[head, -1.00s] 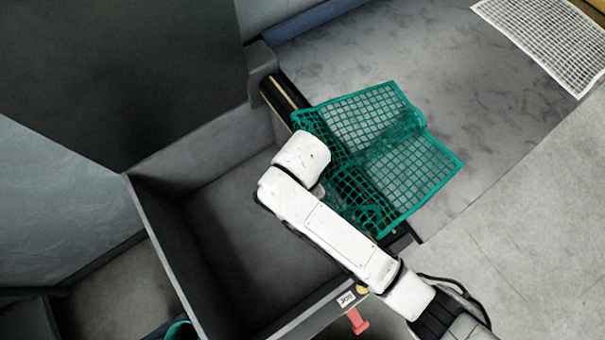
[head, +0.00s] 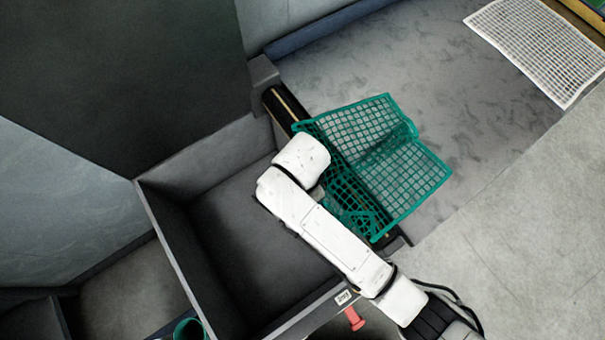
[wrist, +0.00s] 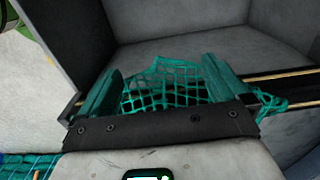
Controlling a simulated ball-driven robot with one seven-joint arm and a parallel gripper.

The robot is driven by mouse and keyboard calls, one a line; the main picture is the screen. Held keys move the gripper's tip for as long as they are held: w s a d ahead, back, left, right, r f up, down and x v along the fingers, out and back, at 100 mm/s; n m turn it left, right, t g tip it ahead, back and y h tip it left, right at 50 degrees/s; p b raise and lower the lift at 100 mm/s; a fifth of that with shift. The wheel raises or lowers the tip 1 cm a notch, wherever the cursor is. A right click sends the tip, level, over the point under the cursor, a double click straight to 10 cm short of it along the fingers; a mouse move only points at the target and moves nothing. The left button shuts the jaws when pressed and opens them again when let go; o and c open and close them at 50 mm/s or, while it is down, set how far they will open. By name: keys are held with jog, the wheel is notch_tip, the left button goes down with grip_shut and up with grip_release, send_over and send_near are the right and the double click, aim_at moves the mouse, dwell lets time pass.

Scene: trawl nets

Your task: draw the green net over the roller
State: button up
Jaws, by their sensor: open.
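The green net (head: 405,175) lies partly on the grey deck and partly across the dark roller (head: 281,108), with a fold through its middle. Its near part is bunched under my white arm. In the wrist view my gripper (wrist: 163,82) is open, its two teal fingers wide apart. A piece of the net (wrist: 165,85) stands between the fingers, and a strand hangs by the right one. The roller's brass strips (wrist: 285,75) show right of the gripper. In the head view my arm's end hides the gripper. I cannot tell whether the fingers touch the net.
A deep grey bin (head: 160,215) is left of the roller and looks empty. A red handle (head: 354,318) sticks out below its front edge. A white net (head: 540,50) lies at the far right. A green container (head: 188,329) shows at the bottom. Deck right of the green net is clear.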

notch_tip(320, 180, up, 11)
jog(key=shift+f, duration=0.15)
dwell(0.7)
